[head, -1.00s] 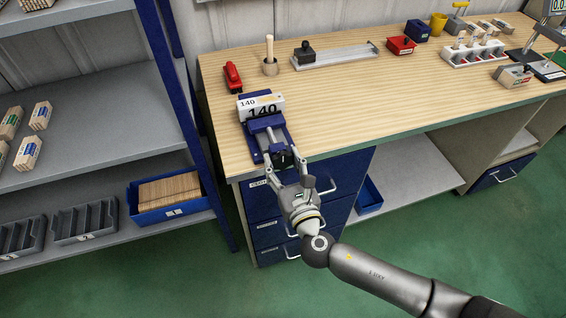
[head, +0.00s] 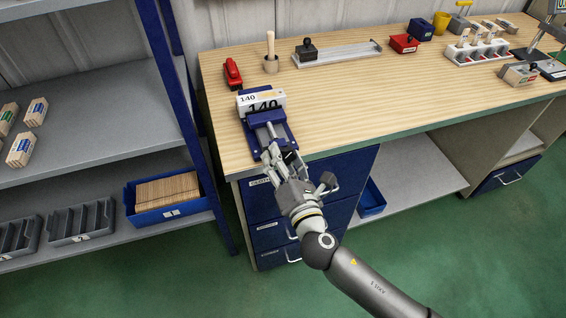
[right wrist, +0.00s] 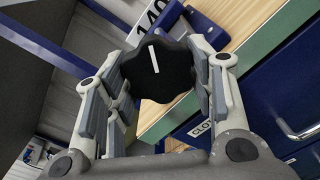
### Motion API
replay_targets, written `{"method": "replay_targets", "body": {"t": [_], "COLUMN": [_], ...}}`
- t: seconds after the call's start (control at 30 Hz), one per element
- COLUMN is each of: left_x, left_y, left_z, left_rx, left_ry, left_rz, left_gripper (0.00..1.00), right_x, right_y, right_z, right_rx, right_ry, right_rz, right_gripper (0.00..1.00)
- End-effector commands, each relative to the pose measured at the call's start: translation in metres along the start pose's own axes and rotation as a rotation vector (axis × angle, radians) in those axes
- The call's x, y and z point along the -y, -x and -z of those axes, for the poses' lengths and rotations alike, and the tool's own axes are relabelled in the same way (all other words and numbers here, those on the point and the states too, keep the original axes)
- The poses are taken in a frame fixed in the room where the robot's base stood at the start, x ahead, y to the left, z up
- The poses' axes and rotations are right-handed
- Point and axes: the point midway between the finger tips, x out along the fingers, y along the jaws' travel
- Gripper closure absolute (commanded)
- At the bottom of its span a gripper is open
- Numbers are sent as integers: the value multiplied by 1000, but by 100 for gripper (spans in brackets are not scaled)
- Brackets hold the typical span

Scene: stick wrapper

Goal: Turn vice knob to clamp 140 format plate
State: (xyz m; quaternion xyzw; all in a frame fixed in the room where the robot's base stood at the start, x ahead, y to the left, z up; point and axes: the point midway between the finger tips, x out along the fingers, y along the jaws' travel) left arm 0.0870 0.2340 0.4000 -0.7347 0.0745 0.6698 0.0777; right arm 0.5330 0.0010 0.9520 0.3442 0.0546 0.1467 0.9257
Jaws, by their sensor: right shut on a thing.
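The blue vice (head: 257,142) stands at the near left edge of the wooden workbench. The white 140 format plate (head: 264,104) sits upright in it, at the far end. The vice's black knob (right wrist: 157,76), with a white line on it, faces my right wrist camera. My right gripper (head: 282,154) reaches it from the front of the bench and is shut on the knob, with a finger on each side. The gripper partly covers the knob and the near end of the vice in the head view. My left gripper is not in view.
The workbench (head: 340,115) is clear to the right of the vice. A red tool (head: 233,72) and a wooden-handled item in a holder (head: 270,55) stand behind it. A shelf rack (head: 90,105) is at the left. Drawers (head: 262,212) are below the vice.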

Motion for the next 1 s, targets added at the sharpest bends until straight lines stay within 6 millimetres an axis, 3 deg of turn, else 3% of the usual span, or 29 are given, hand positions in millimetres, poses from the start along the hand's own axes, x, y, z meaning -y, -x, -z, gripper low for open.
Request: {"method": "replay_targets", "body": {"t": [0.43,1.0], "left_x": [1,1], "left_y": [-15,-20], "left_z": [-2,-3], "left_rx": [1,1], "left_ry": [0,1], "left_rz": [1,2], "left_gripper": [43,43], "right_x": [-1,-4], "right_y": [0,0], "right_z": [0,-2], "right_rx": [2,2], "right_ry": [-429,-970], "right_rz": [2,2], "right_gripper": [74,74]}}
